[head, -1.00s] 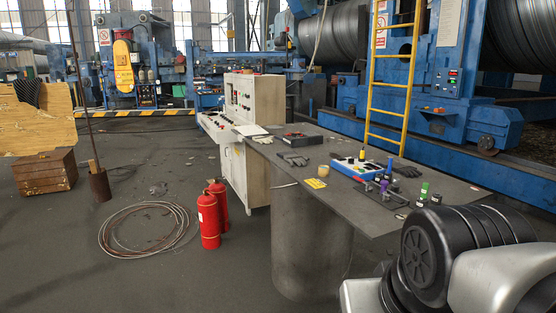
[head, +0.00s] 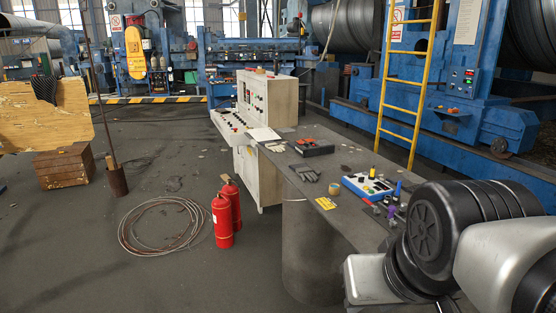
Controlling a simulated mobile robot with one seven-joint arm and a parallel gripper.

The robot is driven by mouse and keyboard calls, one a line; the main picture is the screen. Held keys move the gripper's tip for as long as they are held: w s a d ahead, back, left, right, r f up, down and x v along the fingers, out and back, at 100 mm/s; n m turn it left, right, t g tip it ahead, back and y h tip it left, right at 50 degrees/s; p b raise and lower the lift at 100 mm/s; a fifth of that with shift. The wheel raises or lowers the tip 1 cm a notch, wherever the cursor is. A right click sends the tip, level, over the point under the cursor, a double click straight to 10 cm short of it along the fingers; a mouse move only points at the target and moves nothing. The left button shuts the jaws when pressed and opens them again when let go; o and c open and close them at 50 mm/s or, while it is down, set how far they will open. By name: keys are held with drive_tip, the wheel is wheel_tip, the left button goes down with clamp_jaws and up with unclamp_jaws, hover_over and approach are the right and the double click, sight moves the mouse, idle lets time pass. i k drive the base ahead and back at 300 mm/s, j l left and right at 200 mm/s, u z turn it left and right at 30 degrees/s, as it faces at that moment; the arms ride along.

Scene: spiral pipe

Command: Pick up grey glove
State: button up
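A grey glove (head: 305,172) lies flat on the dark grey table (head: 325,222), near its left edge, in the head view. It lies in front of a black box with red parts and to the left of a blue-and-white device. My gripper is not in view. Only links of my arm show at the lower right, covering the right part of the table.
A blue-and-white device (head: 367,186), a tan cup (head: 333,190), a yellow card (head: 325,203) and a black-and-red box (head: 311,147) share the table. Red fire extinguishers (head: 222,222) and a cable coil (head: 160,225) are on the floor. A control cabinet (head: 266,98) adjoins the table.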

sight(302, 169)
drive_tip(key=i+j+u, duration=0.3)
drive_tip(key=i, duration=0.3)
drive_tip(key=i+u, duration=0.3)
drive_tip(key=i, duration=0.35)
drive_tip(key=i+z, duration=0.1)
drive_tip(key=i, duration=0.4)
drive_tip(key=i+j+z, duration=0.1)
drive_tip(key=i, duration=0.4)
drive_tip(key=i+j+z, duration=0.15)
drive_tip(key=i, duration=0.3)
drive_tip(key=i+j+z, duration=0.1)
drive_tip(key=i+z, duration=0.2)
drive_tip(key=z, duration=0.2)
drive_tip(key=i+j+z, duration=0.25)
drive_tip(key=z, duration=0.2)
drive_tip(key=i+j+z, duration=0.2)
drive_tip(key=z, duration=0.3)
drive_tip(key=i+j+z, duration=0.15)
drive_tip(key=j+z, duration=1.3)
drive_tip(key=i+l, duration=0.05)
